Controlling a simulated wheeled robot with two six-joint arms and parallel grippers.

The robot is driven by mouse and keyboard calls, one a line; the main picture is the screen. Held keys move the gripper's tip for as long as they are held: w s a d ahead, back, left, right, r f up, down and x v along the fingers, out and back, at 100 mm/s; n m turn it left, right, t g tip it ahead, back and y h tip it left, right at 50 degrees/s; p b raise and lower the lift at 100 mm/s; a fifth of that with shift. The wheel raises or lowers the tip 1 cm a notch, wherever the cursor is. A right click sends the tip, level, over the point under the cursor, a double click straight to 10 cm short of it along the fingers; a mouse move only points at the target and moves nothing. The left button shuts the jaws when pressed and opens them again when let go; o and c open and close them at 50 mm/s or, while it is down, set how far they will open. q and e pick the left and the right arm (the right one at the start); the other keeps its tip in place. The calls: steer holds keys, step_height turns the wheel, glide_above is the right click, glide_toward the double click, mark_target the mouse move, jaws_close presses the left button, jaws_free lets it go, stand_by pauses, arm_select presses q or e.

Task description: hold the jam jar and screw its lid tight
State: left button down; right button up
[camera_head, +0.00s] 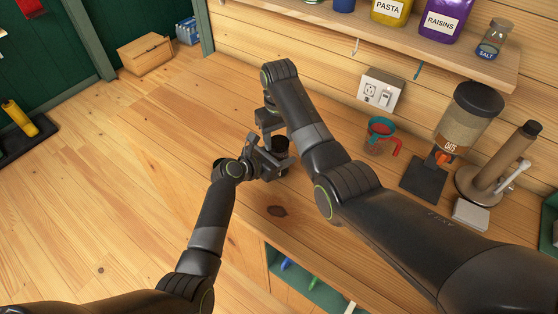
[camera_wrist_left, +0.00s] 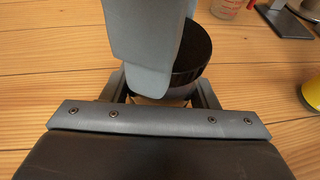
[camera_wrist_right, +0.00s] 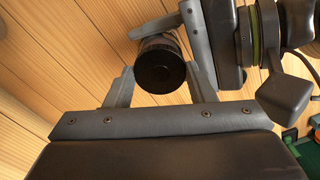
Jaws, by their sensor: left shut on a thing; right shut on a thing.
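The jam jar stands upright at the counter's front part, mostly hidden by my grippers. Its dark round lid (camera_head: 281,145) shows in the head view between the two grippers. In the left wrist view the black ribbed lid (camera_wrist_left: 196,48) sits on top, with a pale strip of the jar (camera_wrist_left: 160,100) below it. My left gripper (camera_head: 268,160) is shut on the jar from the left. My right gripper (camera_head: 270,122) is shut on the lid, and one of its grey fingers covers part of it in the left wrist view. Whether the lid is fully seated cannot be seen.
A shelf with jars (camera_head: 440,40) overhangs the back.

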steer(key=o, duration=1.2)
steer(key=shift+c, duration=0.2)
step_height(320, 180, up, 8)
steer(key=shift+d+f, duration=0.1)
steer(key=shift+f, duration=0.05)
arm_select(q)
steer(key=shift+c, duration=2.3)
jaws_free()
steer(key=v, duration=1.7)
steer(key=shift+a+b, duration=0.2)
steer(key=shift+b, duration=0.2)
arm_select(e)
steer(key=shift+f, duration=0.45)
arm_select(q)
steer(key=shift+s+f, duration=0.1)
steer(key=shift+s, duration=0.05)
